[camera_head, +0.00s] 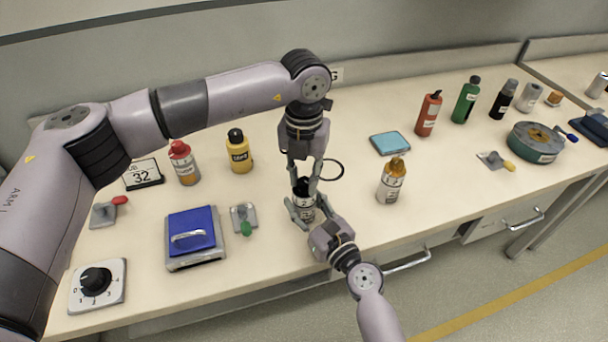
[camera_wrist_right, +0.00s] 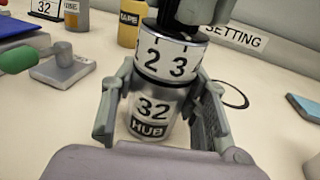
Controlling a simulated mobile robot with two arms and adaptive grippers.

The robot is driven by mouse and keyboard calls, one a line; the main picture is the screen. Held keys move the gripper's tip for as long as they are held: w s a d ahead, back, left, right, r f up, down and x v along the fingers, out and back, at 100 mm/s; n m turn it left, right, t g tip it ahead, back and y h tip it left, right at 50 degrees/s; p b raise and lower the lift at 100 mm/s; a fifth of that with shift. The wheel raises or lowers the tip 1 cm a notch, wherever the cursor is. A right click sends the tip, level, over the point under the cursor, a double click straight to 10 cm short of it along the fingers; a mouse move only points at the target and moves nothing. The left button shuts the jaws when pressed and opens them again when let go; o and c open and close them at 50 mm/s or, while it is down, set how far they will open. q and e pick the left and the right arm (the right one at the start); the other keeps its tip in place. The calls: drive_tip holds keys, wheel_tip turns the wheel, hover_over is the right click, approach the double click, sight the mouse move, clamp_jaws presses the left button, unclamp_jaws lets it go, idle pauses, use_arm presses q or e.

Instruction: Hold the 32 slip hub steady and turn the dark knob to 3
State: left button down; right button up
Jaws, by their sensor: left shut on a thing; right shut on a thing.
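The 32 slip hub (camera_head: 305,208) stands upright on the bench, a silver cylinder labelled "32 HUB" (camera_wrist_right: 152,112) in the right wrist view. A white band (camera_wrist_right: 172,60) above the label shows 1, 2 and 3. My right gripper (camera_head: 307,204) is shut around the hub's body, one finger on each side. The dark knob (camera_wrist_right: 178,30) sits on top of the hub. My left gripper (camera_head: 303,182) comes from above and is shut on the knob, hiding most of it. I cannot tell which number the knob points to.
A sign reading "SETTING" (camera_wrist_right: 232,38) stands behind the hub, mostly hidden by my left arm in the head view. A black ring (camera_head: 331,170) lies just behind. A yellow bottle (camera_head: 238,152), a blue-lidded box (camera_head: 192,236) and an orange-capped bottle (camera_head: 391,182) stand around.

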sight(304, 181)
use_arm(q)
drive_tip(key=c, duration=1.3)
unclamp_jaws()
wheel_tip(304, 181, up, 12)
